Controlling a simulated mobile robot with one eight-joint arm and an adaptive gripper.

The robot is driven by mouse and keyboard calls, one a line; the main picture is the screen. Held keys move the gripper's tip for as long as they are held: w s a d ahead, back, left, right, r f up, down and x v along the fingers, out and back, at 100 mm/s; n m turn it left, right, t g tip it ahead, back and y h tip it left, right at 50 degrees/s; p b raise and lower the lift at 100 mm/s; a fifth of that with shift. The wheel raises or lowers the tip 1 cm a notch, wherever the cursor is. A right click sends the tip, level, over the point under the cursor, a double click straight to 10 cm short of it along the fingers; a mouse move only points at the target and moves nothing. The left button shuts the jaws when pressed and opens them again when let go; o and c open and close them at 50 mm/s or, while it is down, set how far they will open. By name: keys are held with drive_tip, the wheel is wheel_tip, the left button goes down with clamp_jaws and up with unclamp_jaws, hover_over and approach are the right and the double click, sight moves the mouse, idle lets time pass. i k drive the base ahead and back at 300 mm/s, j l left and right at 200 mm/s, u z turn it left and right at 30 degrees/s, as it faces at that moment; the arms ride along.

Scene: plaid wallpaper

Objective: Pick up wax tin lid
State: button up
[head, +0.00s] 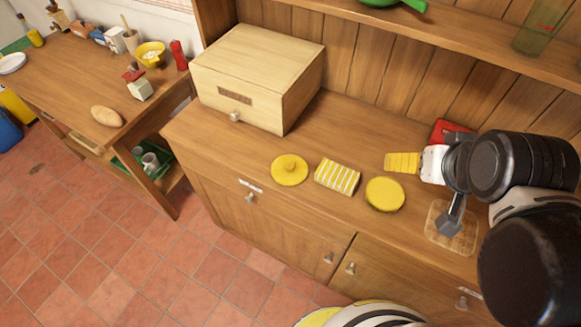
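A round yellow lid with a raised knob (289,168) lies on the wooden cabinet top, in front of the wooden box. A flat, round yellow disc or tin (385,194) lies further right. I cannot tell for certain which of the two is the wax tin lid; no label is readable. My gripper (450,183) is at the right, beyond the yellow disc and apart from both round things. Its dark fingers look spread, with nothing seen held between them. My arm hides part of the cabinet top at the right.
A yellow-and-white striped block (338,177) lies between the round things. A yellow-ended brush-like thing (402,162), a red object (449,130) and a clear square dish (438,239) are near my gripper. The wooden box (258,75) stands behind left. A shelf (470,35) overhangs the back.

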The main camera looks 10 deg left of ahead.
sight(288, 169)
drive_tip(key=j+z, duration=0.4)
drive_tip(key=k+j+z, duration=0.15)
drive_tip(key=j+z, duration=0.2)
drive_tip(key=j, duration=0.15)
drive_tip(key=k+j+z, duration=0.15)
drive_tip(key=j+z, duration=0.25)
